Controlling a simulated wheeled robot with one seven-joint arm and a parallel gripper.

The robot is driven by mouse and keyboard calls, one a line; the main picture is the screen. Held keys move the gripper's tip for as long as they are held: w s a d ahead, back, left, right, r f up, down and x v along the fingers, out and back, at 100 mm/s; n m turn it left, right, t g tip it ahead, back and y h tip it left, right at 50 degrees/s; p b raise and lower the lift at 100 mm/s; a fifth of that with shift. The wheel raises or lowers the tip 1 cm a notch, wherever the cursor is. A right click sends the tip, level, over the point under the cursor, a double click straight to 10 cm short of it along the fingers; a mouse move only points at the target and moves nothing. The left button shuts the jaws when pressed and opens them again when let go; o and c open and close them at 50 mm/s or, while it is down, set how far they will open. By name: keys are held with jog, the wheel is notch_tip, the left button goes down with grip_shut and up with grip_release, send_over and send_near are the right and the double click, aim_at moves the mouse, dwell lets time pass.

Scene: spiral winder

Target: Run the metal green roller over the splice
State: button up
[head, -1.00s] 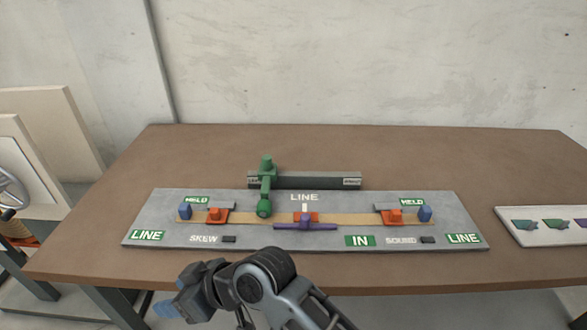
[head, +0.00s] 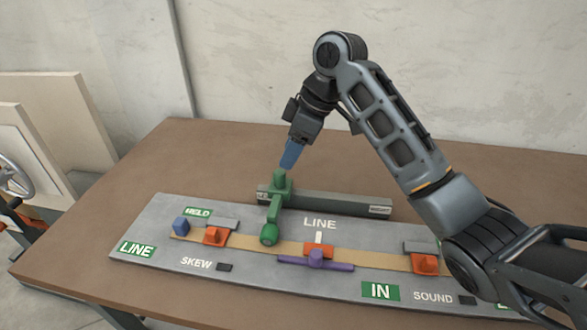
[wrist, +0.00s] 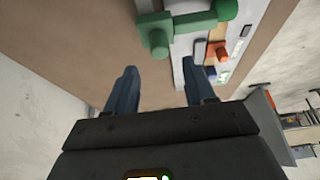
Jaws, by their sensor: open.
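The green roller (head: 270,228) has an upright knob (head: 279,181) at its back end and a round head at its front end over the tan strip (head: 210,238). My gripper (head: 289,156) is above the knob, pointing down, its blue fingers just over or touching the knob's top; the contact is unclear. In the wrist view my gripper (wrist: 158,88) has its fingers apart with nothing between them, and the green roller (wrist: 205,20) lies beyond the fingertips. A purple bar (head: 316,262) and an orange block (head: 317,248) sit on the strip's middle, by the word LINE.
A dark rail (head: 340,203) lies behind the grey board (head: 150,222). Orange clamps (head: 215,236) and a blue block (head: 181,225) sit on the board. My arm covers the board's right end. The brown table (head: 120,190) is clear at left.

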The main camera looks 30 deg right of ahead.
aim_at(280, 172)
jog(key=shift+x, duration=3.85)
jog(key=shift+d, duration=0.1)
grip_shut()
